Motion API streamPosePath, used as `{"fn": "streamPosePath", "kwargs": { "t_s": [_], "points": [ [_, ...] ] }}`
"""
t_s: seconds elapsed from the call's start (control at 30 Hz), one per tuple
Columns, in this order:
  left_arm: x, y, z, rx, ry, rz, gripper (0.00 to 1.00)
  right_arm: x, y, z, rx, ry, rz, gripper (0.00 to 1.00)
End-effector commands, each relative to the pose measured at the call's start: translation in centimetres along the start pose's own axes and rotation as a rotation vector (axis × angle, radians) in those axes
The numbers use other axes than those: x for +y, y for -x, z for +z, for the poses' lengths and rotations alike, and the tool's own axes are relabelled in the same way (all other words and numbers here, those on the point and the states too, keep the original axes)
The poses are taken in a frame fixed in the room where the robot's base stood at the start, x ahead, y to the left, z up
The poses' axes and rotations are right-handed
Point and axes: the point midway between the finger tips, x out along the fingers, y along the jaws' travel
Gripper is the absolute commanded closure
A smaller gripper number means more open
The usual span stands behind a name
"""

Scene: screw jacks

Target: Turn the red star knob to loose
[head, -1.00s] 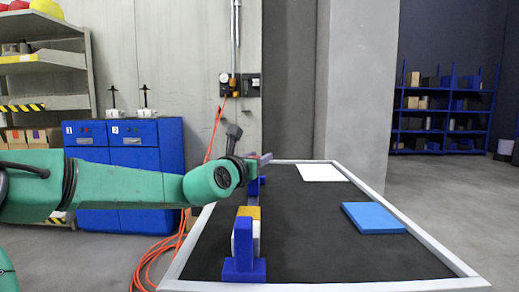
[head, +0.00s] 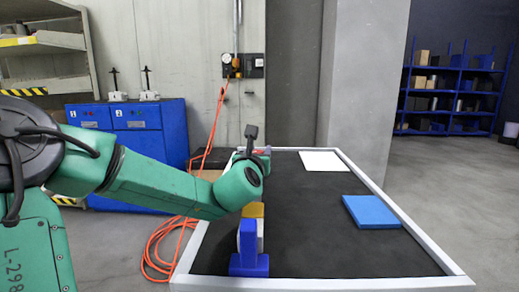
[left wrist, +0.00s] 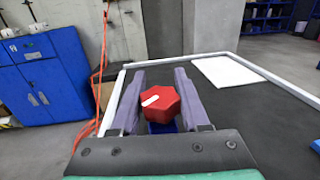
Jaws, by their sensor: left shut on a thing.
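The red star knob (left wrist: 168,108) shows in the left wrist view, with a white bar mark on its top face pointing to the left. My left gripper (left wrist: 161,85) has one grey-purple finger on each side of it and is shut on it. A blue support (left wrist: 160,128) shows just below the knob. My right gripper is in neither view.
A blue bracket (head: 249,262) with a yellow block (head: 253,210) stands at the table's near left. A blue pad (head: 370,211) and a white sheet (head: 323,161) lie on the dark table (head: 320,235). An orange cable (head: 160,243) lies beside it on the floor.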

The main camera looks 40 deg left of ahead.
Motion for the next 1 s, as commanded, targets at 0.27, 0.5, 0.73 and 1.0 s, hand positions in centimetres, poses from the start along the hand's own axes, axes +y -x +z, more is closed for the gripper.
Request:
{"fn": "streamPosePath", "kwargs": {
  "t_s": [0.27, 0.5, 0.73, 1.0],
  "points": [
    [0.0, 0.0, 0.1, -0.002, 0.0, 0.001, 1.0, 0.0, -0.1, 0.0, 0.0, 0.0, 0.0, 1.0],
    [0.0, 0.0, 0.1, -0.002, 0.0, 0.001, 0.24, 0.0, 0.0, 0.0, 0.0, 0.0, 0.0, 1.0],
    [0.0, 0.0, 0.1, -0.001, 0.0, 0.001, 0.24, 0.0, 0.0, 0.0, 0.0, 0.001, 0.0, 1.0],
    [0.0, 0.0, 1.9, -0.006, 0.001, 0.002, 0.24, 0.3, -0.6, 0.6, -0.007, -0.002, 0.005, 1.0]
  ]
}}
